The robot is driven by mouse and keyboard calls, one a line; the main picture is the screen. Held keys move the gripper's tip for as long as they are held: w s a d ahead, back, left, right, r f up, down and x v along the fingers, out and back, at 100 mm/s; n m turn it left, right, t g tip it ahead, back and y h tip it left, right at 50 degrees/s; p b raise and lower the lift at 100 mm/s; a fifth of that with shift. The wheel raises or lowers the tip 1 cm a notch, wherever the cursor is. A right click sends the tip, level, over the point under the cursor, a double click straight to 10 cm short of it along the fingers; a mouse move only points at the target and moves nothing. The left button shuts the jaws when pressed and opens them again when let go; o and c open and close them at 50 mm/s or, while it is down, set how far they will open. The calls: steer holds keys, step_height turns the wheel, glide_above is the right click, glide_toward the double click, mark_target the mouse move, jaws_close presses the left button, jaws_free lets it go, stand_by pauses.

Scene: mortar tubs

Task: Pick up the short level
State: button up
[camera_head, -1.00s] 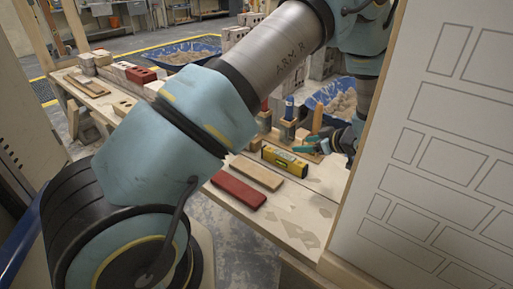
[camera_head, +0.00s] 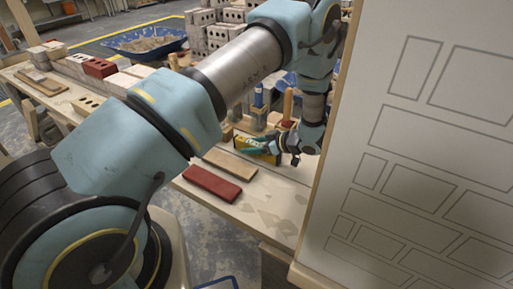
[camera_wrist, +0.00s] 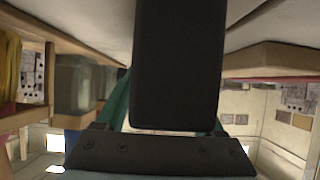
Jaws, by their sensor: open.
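The short level (camera_head: 270,158), a yellow bar, lies on the wooden bench (camera_head: 262,205) in the head view, partly hidden by my gripper. The level cannot be made out there.
A red bar (camera_head: 212,186) and a tan wooden strip (camera_head: 230,165) lie on the bench near the level. A blue-handled tool (camera_head: 258,97) stands behind it. A large white panel (camera_head: 420,150) with drawn outlines closes off the right side. Bricks (camera_head: 99,68) lie farther left.

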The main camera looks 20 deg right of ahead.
steer(key=shift+w+a+f, duration=0.3)
steer(key=shift+w+a, duration=0.1)
steer(key=shift+w, duration=0.1)
steer(key=shift+c, duration=0.3)
jaws_close()
